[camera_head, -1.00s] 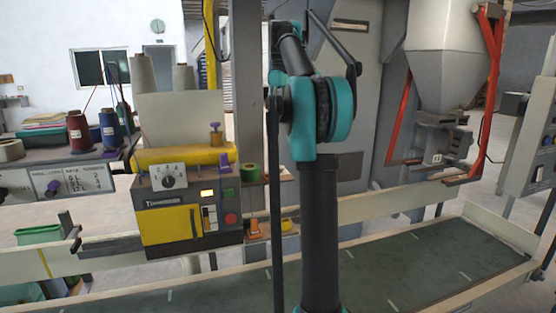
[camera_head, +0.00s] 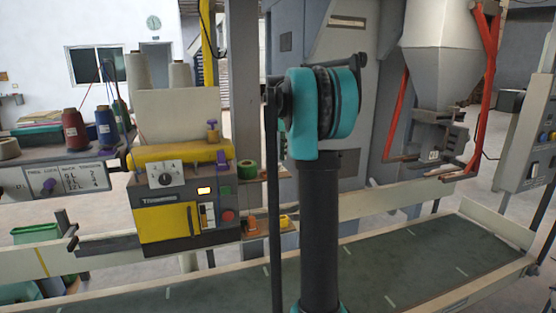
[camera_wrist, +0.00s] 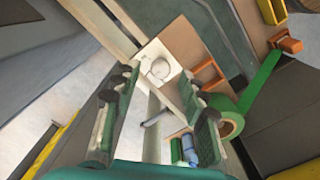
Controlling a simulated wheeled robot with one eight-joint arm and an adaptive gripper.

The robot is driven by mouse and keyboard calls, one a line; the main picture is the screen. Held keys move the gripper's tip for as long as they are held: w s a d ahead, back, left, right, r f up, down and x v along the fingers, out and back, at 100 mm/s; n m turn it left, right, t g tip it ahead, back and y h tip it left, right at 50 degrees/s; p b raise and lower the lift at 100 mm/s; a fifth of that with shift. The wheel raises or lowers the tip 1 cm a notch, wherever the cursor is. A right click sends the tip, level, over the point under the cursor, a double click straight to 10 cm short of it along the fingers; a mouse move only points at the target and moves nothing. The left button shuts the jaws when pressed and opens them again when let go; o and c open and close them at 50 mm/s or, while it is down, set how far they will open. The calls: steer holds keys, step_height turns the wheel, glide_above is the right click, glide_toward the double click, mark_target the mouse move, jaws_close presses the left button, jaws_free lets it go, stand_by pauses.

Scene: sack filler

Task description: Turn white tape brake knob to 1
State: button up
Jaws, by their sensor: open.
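A white square plate with a round white knob (camera_wrist: 160,69) shows in the wrist view, just beyond and between the fingertips; it looks like the tape brake knob. Its pointer and numbers are too small to read. My gripper (camera_wrist: 158,82) is open, with one finger on each side of the view and nothing held between them. I cannot tell whether a finger touches the knob. In the head view I cannot make out this knob or my gripper; my arm stands in front of that area.
The green tape roll (camera_wrist: 228,120) is close to the right finger; it also shows in the head view (camera_head: 247,170). An orange clip (camera_wrist: 287,44) lies beyond it. The yellow-and-grey machine (camera_head: 185,215) has another dial (camera_head: 166,179). The conveyor (camera_head: 400,265) runs along the front, clear.

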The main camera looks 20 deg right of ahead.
mark_target(278, 163)
steer(key=shift+f, duration=0.65)
jaws_close()
steer(key=shift+m, duration=0.7)
jaws_free()
step_height(278, 163, up, 12)
stand_by(0.7)
